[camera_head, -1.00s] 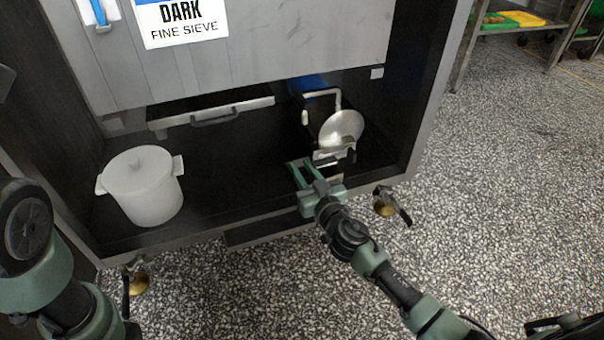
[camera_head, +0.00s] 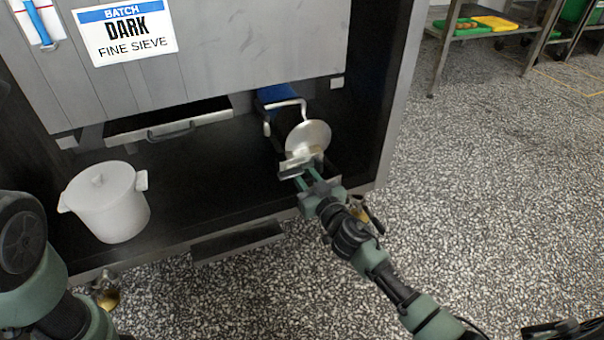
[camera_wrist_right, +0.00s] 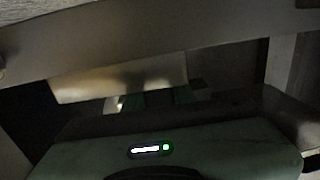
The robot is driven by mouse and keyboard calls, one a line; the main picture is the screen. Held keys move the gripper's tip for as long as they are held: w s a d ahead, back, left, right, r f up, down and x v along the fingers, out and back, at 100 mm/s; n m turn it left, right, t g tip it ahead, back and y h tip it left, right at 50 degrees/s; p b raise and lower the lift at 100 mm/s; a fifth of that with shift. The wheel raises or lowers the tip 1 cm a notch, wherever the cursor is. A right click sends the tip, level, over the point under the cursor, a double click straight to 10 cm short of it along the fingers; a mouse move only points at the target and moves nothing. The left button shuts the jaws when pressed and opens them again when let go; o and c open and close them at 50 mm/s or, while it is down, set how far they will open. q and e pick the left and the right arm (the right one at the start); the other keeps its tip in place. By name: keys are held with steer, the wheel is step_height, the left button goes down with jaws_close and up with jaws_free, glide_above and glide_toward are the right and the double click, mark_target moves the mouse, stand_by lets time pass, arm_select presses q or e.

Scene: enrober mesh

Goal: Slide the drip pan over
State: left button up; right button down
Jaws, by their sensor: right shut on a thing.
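A wide shallow metal pan with a dark front handle (camera_head: 171,130), seemingly the drip pan, sits under the machine body at the back of the dark bay. My right gripper (camera_head: 300,172) is well to the right of it and apart from it. It is shut on a pale metal piece (camera_head: 299,160) at the foot of a unit with a round metal disc (camera_head: 308,138). In the right wrist view a pale metal plate (camera_wrist_right: 120,78) shows beyond the dim fingers; their tips are hard to make out. My left gripper is out of view; only its arm shows.
A white lidded pot (camera_head: 106,203) stands on the bay floor at the left. A blue motor-like body (camera_head: 280,97) with a bent metal bar is behind the disc. The bay floor (camera_head: 205,180) between pot and disc unit is clear. Brass-coloured fittings hang at the front edge.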

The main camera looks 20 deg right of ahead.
mark_target(309, 183)
steer(key=c, duration=1.1)
jaws_free()
steer(key=s, duration=0.2)
steer(key=s+p, duration=0.1)
steer(key=s, duration=0.2)
steer(key=s+d, duration=0.1)
steer(key=s, duration=0.1)
steer(key=shift+s, duration=0.4)
